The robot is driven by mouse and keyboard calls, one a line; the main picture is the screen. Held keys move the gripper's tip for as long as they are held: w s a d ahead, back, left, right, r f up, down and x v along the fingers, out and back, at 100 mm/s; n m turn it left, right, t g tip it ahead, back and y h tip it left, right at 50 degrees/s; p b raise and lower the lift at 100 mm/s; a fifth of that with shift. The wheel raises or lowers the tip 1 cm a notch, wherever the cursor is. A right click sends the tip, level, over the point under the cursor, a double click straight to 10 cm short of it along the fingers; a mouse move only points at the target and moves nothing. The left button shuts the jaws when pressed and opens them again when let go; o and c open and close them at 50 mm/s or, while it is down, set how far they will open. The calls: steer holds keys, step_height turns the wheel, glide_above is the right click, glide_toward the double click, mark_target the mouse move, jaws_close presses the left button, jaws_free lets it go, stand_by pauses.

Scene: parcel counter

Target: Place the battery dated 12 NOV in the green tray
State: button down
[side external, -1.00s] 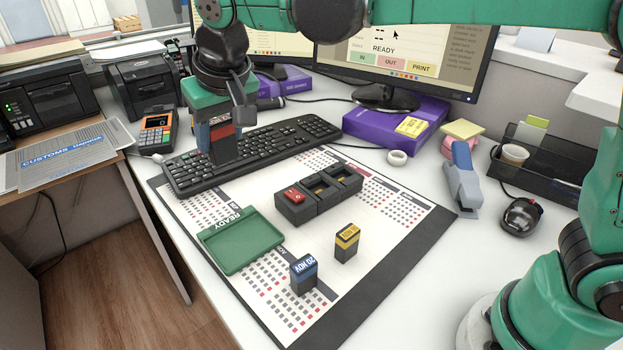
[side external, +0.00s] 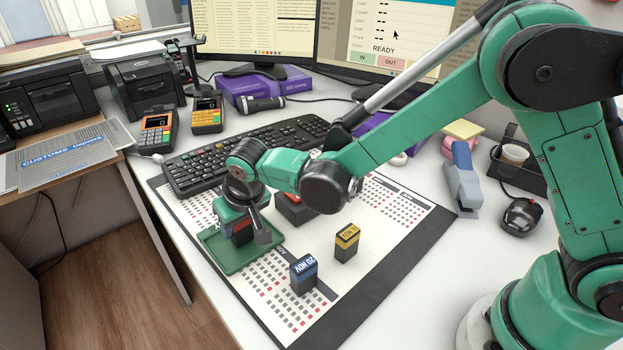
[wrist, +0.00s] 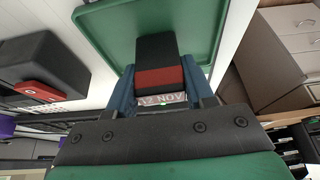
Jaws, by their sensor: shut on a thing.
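A black battery with a red band (side external: 242,235) is held between the jaws of my gripper (side external: 240,222). A blue-topped battery marked 20 NOV (side external: 303,275) and a yellow-topped one (side external: 347,242) stand upright to the right.
A dark holder (side external: 290,208) with a red item sits behind my arm, mostly hidden. The keyboard (side external: 200,170) lies behind the tray. The front of the mat is clear.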

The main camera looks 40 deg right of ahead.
steer(key=shift+c, duration=1.7)
jaws_free()
steer(key=shift+f, duration=0.1)
steer(key=v, duration=1.2)
steer(key=s+d+t, duration=0.1)
steer(key=s+d, duration=0.3)
steer(key=d, duration=0.4)
steer(key=s+d+t, duration=0.1)
steer(key=s+d, duration=0.3)
steer(key=d, duration=0.3)
steer(key=shift+s+d+t, duration=0.3)
steer(key=shift+s+d, duration=0.05)
steer(key=shift+s, duration=0.05)
